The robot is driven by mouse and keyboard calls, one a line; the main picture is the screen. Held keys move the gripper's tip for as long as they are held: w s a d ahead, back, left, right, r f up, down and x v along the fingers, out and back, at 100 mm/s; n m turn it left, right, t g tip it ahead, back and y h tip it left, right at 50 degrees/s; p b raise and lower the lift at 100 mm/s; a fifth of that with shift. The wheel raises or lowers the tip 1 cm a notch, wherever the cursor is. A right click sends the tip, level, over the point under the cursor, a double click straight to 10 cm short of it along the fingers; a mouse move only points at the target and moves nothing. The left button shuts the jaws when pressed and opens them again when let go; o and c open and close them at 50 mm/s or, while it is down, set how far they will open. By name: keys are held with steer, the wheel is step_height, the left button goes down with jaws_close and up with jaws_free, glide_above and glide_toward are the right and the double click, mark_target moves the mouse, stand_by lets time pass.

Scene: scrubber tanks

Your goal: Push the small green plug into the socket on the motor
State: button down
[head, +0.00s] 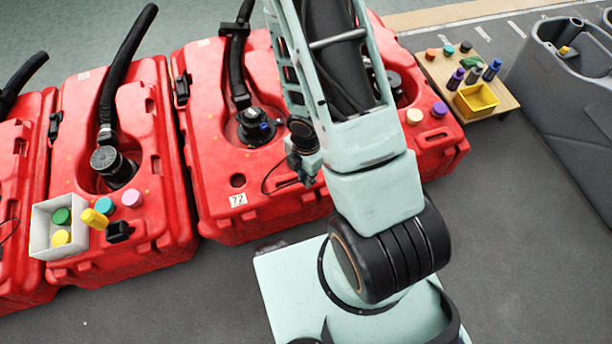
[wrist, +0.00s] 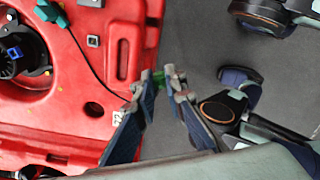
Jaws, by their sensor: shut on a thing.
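My gripper (wrist: 163,84) is shut on a small green plug (wrist: 171,74), which shows only partly between the fingertips in the wrist view. In the head view my gripper (head: 307,178) hangs in front of the middle red tank, and the plug cannot be made out there. The motor (head: 253,127) is a black round unit in a recess of that tank, with a blue socket (head: 264,126) on it. The motor (wrist: 8,62) also shows at the left edge of the wrist view, with its blue socket (wrist: 14,52). Plug and socket are well apart.
A thin black cable runs over the red tank (wrist: 75,100) toward my fingertips. A teal part (wrist: 50,13) sits near its far end. Left, a white box (head: 42,228) holds green and yellow caps. Right, a wooden board (head: 505,99) carries bottles and a yellow bin (head: 476,101).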

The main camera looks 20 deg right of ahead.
steer(key=shift+w+r, duration=0.1)
steer(key=shift+w, duration=0.1)
steer(key=w+a+p, duration=0.2)
steer(key=w+p, duration=0.7)
steer(key=w, duration=0.5)
steer(key=b, duration=1)
glide_above(264, 126)
steer(key=shift+s+f, duration=0.1)
steer(key=shift+f, duration=0.25)
steer(key=shift+d+f, duration=0.1)
steer(key=shift+f+b, duration=4.05)
steer(key=shift+f, duration=0.7)
steer(key=shift+f+b, duration=0.25)
steer(key=shift+b, duration=0.25)
steer(key=shift+f+b, duration=0.45)
steer(key=shift+f, duration=0.3)
